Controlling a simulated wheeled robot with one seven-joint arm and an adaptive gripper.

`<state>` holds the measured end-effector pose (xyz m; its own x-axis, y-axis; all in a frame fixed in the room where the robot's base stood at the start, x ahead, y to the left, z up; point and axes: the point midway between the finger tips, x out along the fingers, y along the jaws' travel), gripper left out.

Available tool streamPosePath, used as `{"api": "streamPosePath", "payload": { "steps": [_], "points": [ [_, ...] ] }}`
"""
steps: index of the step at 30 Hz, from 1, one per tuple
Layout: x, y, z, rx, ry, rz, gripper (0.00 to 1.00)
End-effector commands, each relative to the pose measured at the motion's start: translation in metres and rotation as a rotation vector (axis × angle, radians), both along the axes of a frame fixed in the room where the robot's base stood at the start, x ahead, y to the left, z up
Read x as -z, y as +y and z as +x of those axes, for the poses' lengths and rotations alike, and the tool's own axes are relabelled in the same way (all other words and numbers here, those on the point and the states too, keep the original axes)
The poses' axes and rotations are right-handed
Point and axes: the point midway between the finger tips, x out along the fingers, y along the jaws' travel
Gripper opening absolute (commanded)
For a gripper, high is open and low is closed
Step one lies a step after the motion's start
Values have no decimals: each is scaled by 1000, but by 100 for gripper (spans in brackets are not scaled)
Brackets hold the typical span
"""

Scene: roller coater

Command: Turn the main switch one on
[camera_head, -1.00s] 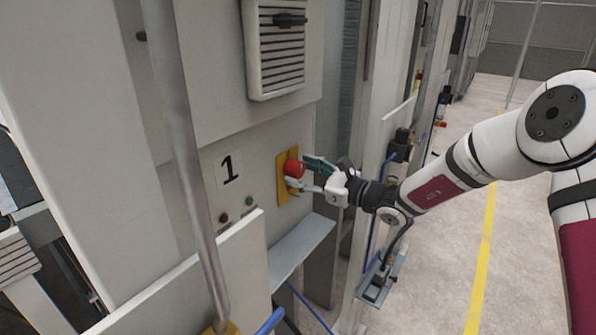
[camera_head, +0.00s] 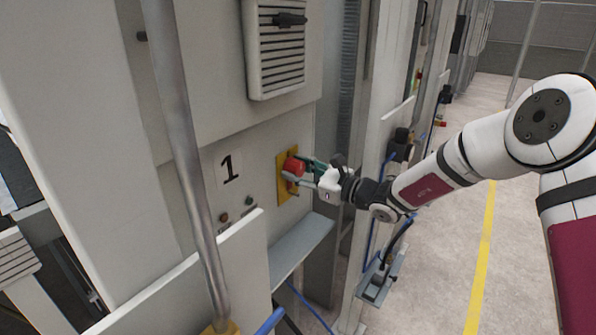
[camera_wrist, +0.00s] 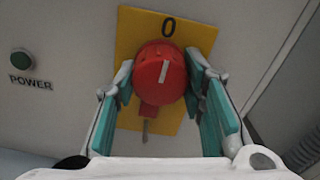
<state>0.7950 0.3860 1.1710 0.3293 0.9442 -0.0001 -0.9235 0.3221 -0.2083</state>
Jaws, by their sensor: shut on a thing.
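The main switch is a round red knob (camera_head: 293,166) on a yellow plate (camera_head: 282,192), beside a large black "1" on the grey cabinet wall. In the wrist view the knob (camera_wrist: 150,62) carries a white mark, close to upright and leaning slightly right, below a "0" on the yellow plate (camera_wrist: 134,30). My gripper (camera_wrist: 160,82) has its teal fingers on both sides of the knob, shut on it. In the head view my gripper (camera_head: 299,171) reaches the knob from the right and partly hides it. A red tab hangs below the knob.
A green button (camera_wrist: 21,60) labelled POWER is left of the plate. Two small round buttons (camera_head: 236,210) sit below the "1". A grey ledge (camera_head: 300,248) juts out under the switch. A metal pole (camera_head: 185,150) stands at the left. Open floor lies right.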

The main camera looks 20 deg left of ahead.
Motion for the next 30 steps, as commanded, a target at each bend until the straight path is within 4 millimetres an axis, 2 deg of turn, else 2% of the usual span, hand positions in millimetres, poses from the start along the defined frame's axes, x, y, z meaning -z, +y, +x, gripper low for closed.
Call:
{"api": "streamPosePath", "payload": {
  "steps": [11,30],
  "points": [
    [0,0,-1,1,193,67,9],
    [0,0,-3,1,763,266,9]
  ]
}}
